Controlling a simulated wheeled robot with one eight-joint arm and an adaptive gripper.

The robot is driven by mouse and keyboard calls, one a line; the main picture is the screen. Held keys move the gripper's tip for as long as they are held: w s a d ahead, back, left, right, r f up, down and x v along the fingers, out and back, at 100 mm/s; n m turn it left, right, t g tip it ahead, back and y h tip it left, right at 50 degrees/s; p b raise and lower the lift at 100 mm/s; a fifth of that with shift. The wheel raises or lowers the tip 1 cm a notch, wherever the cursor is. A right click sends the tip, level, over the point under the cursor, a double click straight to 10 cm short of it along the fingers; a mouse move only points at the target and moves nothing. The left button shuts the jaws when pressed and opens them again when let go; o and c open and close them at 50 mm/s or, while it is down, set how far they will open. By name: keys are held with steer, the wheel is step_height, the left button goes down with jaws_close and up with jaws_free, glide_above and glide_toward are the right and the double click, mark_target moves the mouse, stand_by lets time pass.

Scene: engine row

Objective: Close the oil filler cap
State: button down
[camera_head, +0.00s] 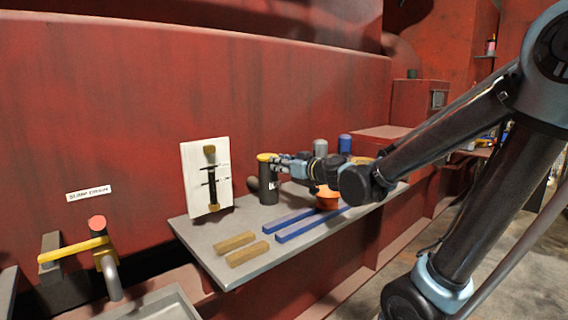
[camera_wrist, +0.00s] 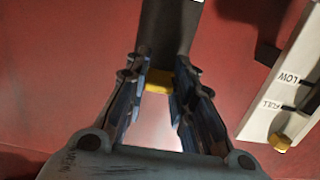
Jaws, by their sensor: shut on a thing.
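The oil filler is a dark upright cylinder (camera_head: 268,188) standing at the back of the grey shelf by the red wall, with a small white marking on its side. Its yellow cap (camera_head: 264,157) is on top of it. My gripper (camera_head: 273,160) reaches in from the right at cap height. In the wrist view the yellow cap (camera_wrist: 158,81) lies between the two fingers of my gripper (camera_wrist: 156,76), which are shut on it. The dark cylinder (camera_wrist: 165,32) extends beyond the cap there. The fingers partly hide the cap, and its thread is not visible.
A white level plate (camera_head: 190,175) marked LOW and FULL stands left of the filler. A yellow-handled valve (camera_head: 75,248) is at far left.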

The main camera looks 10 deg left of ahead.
stand_by(0.5)
steer(key=c, duration=1.4)
jaws_free()
steer(key=shift+w+f, duration=0.1)
steer(key=shift+o, duration=0.2)
steer(key=shift+d, duration=0.1)
steer(key=v, duration=1.2)
